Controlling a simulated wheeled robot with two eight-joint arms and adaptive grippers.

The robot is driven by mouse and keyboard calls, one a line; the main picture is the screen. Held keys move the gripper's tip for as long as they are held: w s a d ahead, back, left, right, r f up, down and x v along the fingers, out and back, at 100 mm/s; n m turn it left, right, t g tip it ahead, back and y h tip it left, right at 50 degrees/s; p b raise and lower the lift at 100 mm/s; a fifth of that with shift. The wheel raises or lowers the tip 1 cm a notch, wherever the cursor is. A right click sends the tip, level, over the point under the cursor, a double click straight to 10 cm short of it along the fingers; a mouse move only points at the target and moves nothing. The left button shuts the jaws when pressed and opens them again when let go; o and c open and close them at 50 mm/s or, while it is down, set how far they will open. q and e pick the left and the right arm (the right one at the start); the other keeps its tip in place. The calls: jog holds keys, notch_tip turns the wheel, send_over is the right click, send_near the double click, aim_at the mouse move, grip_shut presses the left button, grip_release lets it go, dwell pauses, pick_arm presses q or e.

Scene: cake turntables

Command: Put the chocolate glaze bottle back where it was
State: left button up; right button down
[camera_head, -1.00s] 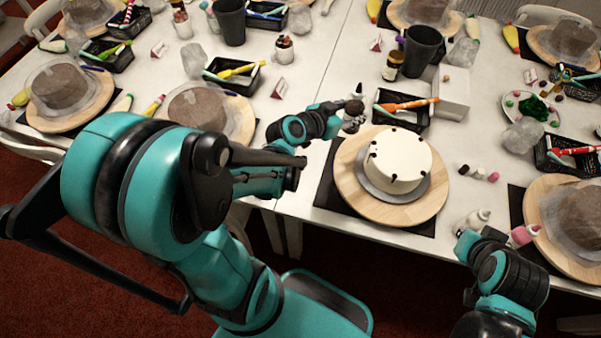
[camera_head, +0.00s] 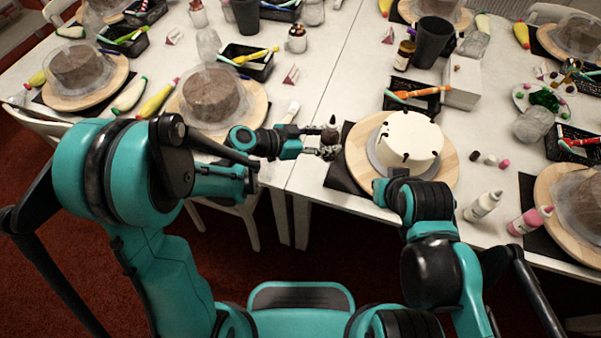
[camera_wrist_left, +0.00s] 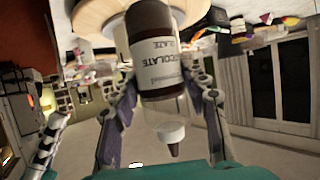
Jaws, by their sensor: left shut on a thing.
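The chocolate glaze bottle (camera_head: 330,136) is dark and small in the head view, just left of the cake, over the table's front part. My left gripper (camera_head: 325,150) is shut on it. In the left wrist view the bottle (camera_wrist_left: 152,30) sits between the two fingers (camera_wrist_left: 158,105), its label upside down and its white cap with a dark tip towards the bottom. I cannot tell if the bottle touches the table. My right gripper (camera_head: 385,188) is at the near edge of the cake board; its fingers cannot be made out.
A white cake (camera_head: 408,138) with dark drips stands on a round wooden board (camera_head: 447,168). A white bottle (camera_head: 483,205) and a pink bottle (camera_head: 530,220) stand at the right front. A black tray (camera_head: 412,105) and a black cup (camera_head: 432,42) are behind the cake.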

pick_arm(q)
jog(key=shift+s+d+f+m+g, duration=0.25)
jog(key=shift+s+d+g, duration=0.05)
jog(key=shift+d, duration=0.3)
jog(key=shift+s+d+f+m+g, duration=0.2)
jog(key=shift+s+d+m+g, duration=0.1)
jog(key=shift+d, duration=0.25)
jog(key=shift+m+g+h, duration=0.25)
jog(key=shift+g+h, duration=0.05)
jog(key=w+a+f+b, duration=0.1)
jog(key=a+f+b, duration=0.1)
jog(key=a+f, duration=0.1)
jog(key=w+a+f+b, duration=0.2)
jog(key=a+f, duration=0.1)
jog(key=f, duration=0.1)
jog(key=w+a+f+b, duration=0.1)
jog(key=a+f+b, duration=0.2)
jog(key=f, duration=0.1)
jog(key=shift+w+a+f, duration=0.15)
jog(key=shift+w+a, duration=0.05)
jog(key=shift+a, duration=0.05)
jog(key=o, duration=0.8)
jog(key=shift+c, duration=0.2)
